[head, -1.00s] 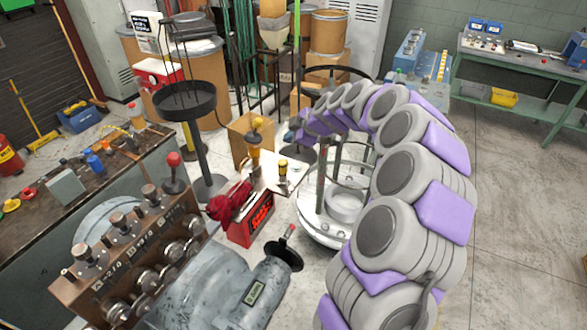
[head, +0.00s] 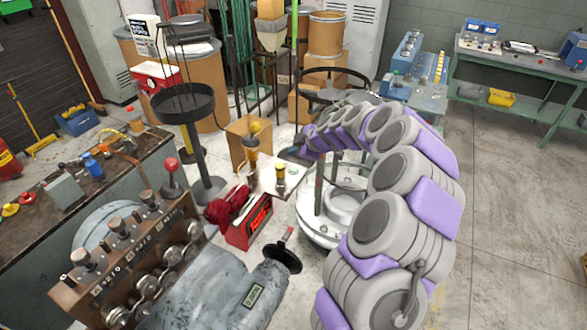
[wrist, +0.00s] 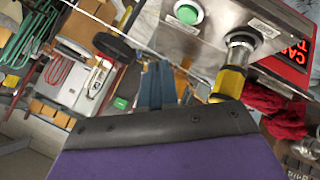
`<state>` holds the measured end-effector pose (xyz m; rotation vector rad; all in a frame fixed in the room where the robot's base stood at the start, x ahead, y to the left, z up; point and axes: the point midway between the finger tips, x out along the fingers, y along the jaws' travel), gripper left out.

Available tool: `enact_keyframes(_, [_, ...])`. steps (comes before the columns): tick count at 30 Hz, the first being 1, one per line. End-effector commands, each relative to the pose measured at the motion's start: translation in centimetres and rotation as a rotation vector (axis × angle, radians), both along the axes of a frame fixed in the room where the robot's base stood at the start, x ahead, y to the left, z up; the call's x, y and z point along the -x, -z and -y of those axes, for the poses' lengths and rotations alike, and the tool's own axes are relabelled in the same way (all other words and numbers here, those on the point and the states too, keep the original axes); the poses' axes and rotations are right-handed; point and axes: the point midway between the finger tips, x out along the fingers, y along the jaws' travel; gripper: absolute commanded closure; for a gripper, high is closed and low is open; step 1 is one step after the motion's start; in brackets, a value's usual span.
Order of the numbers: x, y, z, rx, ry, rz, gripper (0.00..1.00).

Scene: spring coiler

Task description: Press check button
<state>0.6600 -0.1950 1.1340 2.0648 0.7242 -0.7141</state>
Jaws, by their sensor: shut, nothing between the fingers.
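A round green button (wrist: 188,12) is set in a grey metal box (wrist: 160,40) at the top of the wrist view, with a small label beside it that I cannot read. In the head view the box top (head: 283,184) lies left of my arm's end. My gripper (wrist: 158,62) shows blue fingers, shut and empty, below the button in the wrist view. It looks apart from the button. In the head view my gripper (head: 288,153) is small and dark, above and behind the box.
A yellow and black post (wrist: 229,82) rises from the box beside the button; it also shows in the head view (head: 281,172). A red cloth (head: 229,205) and red lit sign (head: 250,220) are in front. A lever panel (head: 130,250) stands at left.

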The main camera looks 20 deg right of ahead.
Motion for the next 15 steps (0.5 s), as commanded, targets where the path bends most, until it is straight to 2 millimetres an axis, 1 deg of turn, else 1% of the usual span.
enact_keyframes(6, [0.0, 3.0, -0.1, -0.002, -0.003, 0.001, 1.00])
enact_keyframes(9, [0.0, 3.8, -0.1, 0.000, -0.002, 0.001, 1.00])
enact_keyframes(15, [0.0, 4.6, -0.1, 0.000, -0.001, 0.002, 1.00])
